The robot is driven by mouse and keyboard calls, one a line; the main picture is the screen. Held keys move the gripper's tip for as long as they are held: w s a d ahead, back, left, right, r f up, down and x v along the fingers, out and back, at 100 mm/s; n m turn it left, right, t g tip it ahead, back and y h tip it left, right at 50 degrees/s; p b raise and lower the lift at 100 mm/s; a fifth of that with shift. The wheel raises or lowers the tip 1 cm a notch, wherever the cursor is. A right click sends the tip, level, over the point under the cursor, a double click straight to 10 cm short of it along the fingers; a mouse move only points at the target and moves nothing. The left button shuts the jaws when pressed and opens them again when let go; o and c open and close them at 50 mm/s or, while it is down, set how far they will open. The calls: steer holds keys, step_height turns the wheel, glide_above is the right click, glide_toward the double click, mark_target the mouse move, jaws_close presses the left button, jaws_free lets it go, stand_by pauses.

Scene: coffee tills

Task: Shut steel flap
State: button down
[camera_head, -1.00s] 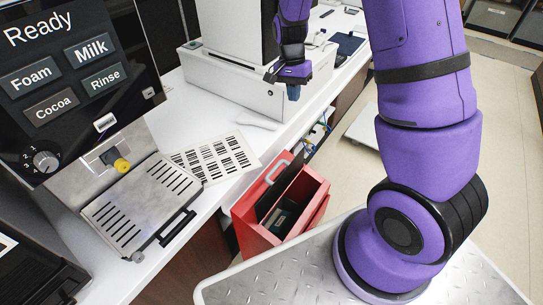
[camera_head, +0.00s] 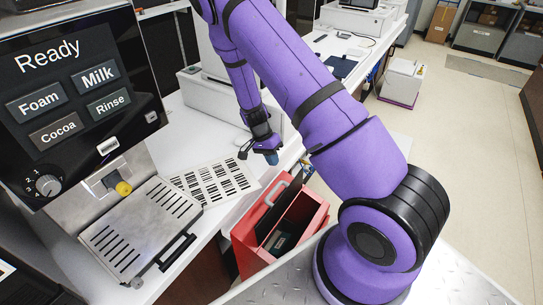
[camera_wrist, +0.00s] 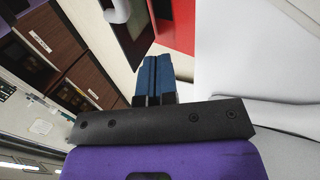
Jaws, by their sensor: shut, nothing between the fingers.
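The steel flap (camera_head: 138,228) is a slotted metal plate with a black bar handle (camera_head: 176,252) at its front right edge. It lies lowered, roughly flat, in front of the coffee machine (camera_head: 80,95). My gripper (camera_head: 271,158) is to the right of the flap and farther back, above the counter's edge, apart from the flap. Its blue fingers (camera_wrist: 152,78) are together and empty in the wrist view. The flap cannot be made out in the wrist view.
A red open-topped bin (camera_head: 245,248) stands by the counter edge, below my gripper. A barcode sheet (camera_head: 215,180) lies on the white counter (camera_head: 187,138) beside the flap. A yellow-tipped spout (camera_head: 123,188) hangs above the flap. White equipment stands farther back.

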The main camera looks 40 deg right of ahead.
steer(key=x, duration=0.6)
steer(key=shift+s+d, duration=0.1)
steer(key=shift+s, duration=0.15)
steer(key=shift+s+d+r, duration=0.1)
steer(key=shift+s+d, duration=0.1)
steer(key=shift+s, duration=0.3)
steer(key=shift+s+d+r, duration=0.1)
steer(key=shift+s+d, duration=0.15)
steer(key=shift+s, duration=0.3)
steer(key=shift+s+d, duration=0.25)
steer(key=shift+s, duration=0.3)
steer(key=shift+s, duration=0.1)
steer(key=shift+s+d+r+t, duration=0.1)
steer(key=shift+s+t, duration=0.1)
steer(key=shift+t, duration=0.1)
